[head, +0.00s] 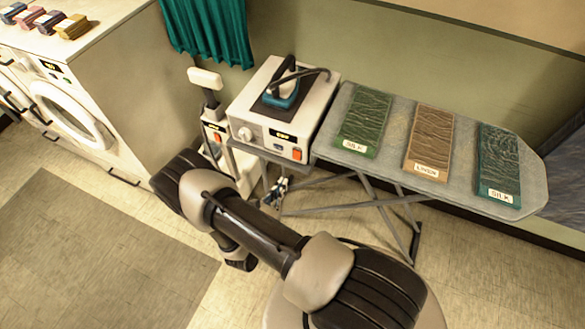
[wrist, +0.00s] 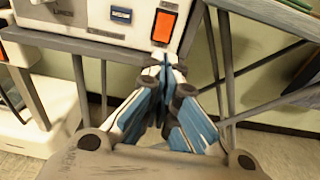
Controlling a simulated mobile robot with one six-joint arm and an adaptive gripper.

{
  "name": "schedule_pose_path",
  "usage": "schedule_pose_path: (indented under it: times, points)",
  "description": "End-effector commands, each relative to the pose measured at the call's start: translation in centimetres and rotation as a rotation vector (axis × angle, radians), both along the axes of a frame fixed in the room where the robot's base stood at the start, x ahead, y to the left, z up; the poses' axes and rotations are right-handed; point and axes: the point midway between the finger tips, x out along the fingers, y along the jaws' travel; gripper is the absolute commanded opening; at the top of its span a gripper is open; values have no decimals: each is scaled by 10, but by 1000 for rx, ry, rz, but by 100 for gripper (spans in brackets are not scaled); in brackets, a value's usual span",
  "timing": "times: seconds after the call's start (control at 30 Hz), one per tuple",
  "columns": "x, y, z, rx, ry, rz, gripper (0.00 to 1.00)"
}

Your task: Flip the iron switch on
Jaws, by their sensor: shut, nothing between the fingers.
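The iron station (head: 258,128) is a white box with an iron (head: 284,92) resting on its top. Its front has a round knob, a dark display (head: 286,136) with amber characters, and an orange-red switch (head: 297,154) at the lower right. The switch also shows in the wrist view (wrist: 164,26), at top centre; I cannot tell which way it is tipped. My gripper (wrist: 163,62) is shut and empty. Its tips are just below the switch in the wrist view; contact cannot be told. In the head view my gripper (head: 276,190) is low in front of the station, partly behind my arm.
The ironing board (head: 392,130) carries green, brown and teal cloths labelled SILK, LINEN and SILK. A white upright appliance (head: 215,135) with another orange switch stands left of the station. A washer (head: 70,115) is at far left. Crossed board legs (head: 372,205) stand near my gripper.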

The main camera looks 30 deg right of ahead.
Motion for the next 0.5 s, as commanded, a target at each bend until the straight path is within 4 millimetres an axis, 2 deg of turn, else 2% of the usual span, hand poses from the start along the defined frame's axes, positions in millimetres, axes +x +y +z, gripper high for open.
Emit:
schedule_pose_path:
  times: [0.03, 0.2, 0.5]
  points:
    - [6, -12, -3, 1, -2, -8, 0]
    - [29, -40, -7, 1, -2, -7, 0]
    - [54, -70, -12, 0, -1, -2, 0]
